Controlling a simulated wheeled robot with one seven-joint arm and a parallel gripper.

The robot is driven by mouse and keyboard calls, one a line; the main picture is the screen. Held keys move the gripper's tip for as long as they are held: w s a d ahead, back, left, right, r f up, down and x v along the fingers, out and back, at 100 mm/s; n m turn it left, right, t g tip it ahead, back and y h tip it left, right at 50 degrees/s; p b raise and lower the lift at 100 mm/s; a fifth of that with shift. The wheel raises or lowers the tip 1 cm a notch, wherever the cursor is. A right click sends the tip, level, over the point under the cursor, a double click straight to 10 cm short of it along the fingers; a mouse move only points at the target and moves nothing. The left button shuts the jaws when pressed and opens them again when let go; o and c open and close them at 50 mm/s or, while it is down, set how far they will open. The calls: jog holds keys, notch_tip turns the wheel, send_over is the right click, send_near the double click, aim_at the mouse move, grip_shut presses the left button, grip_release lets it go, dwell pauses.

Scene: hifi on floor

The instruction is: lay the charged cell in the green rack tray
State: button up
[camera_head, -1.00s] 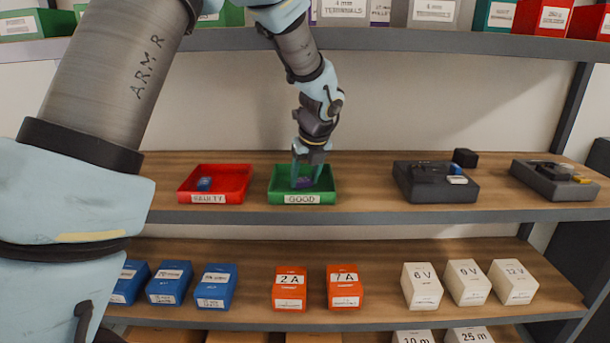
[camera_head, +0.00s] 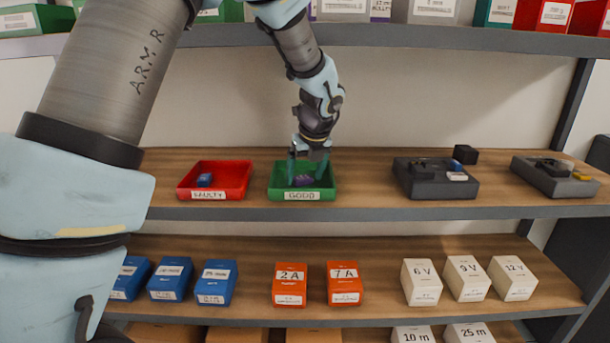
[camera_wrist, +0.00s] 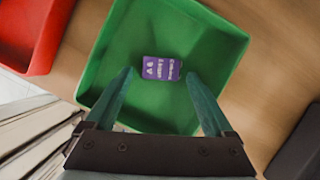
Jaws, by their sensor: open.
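The green tray (camera_head: 325,194), labelled GOOD, stands on the middle shelf. A purple cell (camera_head: 303,181) lies on its floor; in the wrist view the purple cell (camera_wrist: 161,68) lies flat with white print on it, inside the tray's walls. My gripper (camera_head: 307,179) is over the green tray, pointing down. In the wrist view my gripper (camera_wrist: 162,82) has its two teal fingers spread wide, one on each side of the cell, with gaps to it. Nothing is held.
A red tray (camera_head: 240,190) labelled FAULTY, with a blue cell (camera_head: 204,180) in it, stands just left. Dark devices (camera_head: 420,188) and (camera_head: 560,186) stand to the right. The upper shelf (camera_head: 420,40) edge runs above, behind the arm.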

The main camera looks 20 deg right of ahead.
jog(key=v, duration=0.4)
jog(key=shift+s+r+b, duration=0.15)
jog(key=shift+r+b, duration=0.2)
jog(key=s+b, duration=0.3)
jog(key=s, duration=0.9)
jog(key=w+a+f+n+g, duration=0.1)
jog(key=w+a+f+n, duration=0.15)
jog(key=a+n, duration=0.55)
jog(key=w+a+f+n+g, duration=0.1)
jog(key=w+a+f+n, duration=0.15)
jog(key=a+n, duration=0.6)
jog(key=s+a+f+n, duration=0.1)
jog(key=a+f+n, duration=0.1)
jog(key=a+n, duration=0.7)
jog(key=s+a+f+n, duration=0.1)
jog(key=a+f+n, duration=0.1)
jog(key=a+n, duration=0.8)
jog(key=shift+s+a+g, duration=0.3)
jog(key=shift+a+g, duration=0.1)
jog(key=shift+a, duration=0.2)
